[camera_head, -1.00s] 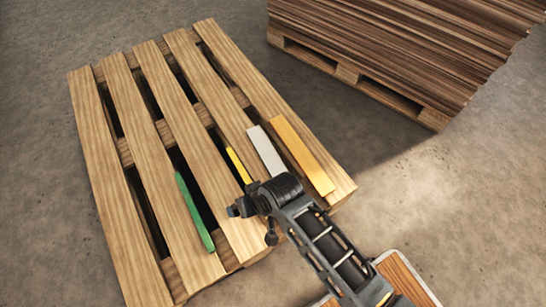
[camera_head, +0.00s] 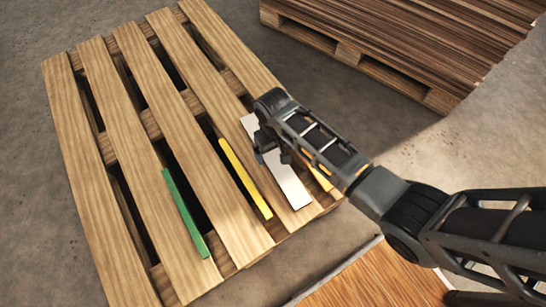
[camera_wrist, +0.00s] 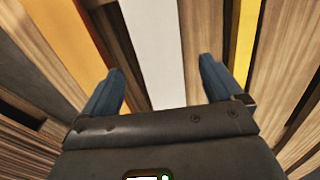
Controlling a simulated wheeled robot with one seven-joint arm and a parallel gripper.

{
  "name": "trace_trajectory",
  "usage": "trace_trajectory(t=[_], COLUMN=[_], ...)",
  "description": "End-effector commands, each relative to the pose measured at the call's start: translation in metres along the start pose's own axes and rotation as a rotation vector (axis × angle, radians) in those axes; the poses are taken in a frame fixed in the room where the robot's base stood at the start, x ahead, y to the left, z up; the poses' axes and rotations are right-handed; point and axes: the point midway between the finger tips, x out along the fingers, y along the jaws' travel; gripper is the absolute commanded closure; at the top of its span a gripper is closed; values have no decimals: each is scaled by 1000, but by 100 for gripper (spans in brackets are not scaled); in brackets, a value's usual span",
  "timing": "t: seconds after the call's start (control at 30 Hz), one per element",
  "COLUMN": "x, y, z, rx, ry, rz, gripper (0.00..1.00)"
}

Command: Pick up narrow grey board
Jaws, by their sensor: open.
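The narrow grey board (camera_head: 289,186), pale and almost white, lies on a slat of the wooden pallet (camera_head: 190,119), near its right edge. My gripper (camera_head: 268,150) is over this board in the head view and hides part of it. In the wrist view the grey board (camera_wrist: 154,45) runs up between the two blue fingers of my gripper (camera_wrist: 161,85). The fingers are open, one on each side of the board, with nothing held. I cannot tell how far above the board the fingertips are.
A yellow board (camera_head: 245,178) and a green board (camera_head: 186,213) lie to the left on the pallet. An orange board (camera_wrist: 60,40) lies beside the grey one, mostly hidden by my arm in the head view. A stack of brown boards (camera_head: 420,35) stands behind.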

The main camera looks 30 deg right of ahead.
Motion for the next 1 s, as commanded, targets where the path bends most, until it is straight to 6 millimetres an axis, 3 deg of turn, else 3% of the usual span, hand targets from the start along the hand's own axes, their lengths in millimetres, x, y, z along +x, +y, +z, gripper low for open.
trace_trajectory(t=[0.03, 0.2, 0.5, 1.0], x=[12, 36, 39, 39], y=[2, 2, 1, 1], z=[0, 0, 0, 0], rx=[2, -1, 0, 0], ry=[-2, -1, 1, 0], rz=[1, 1, 0, 0], gripper=[6, 6, 7, 55])
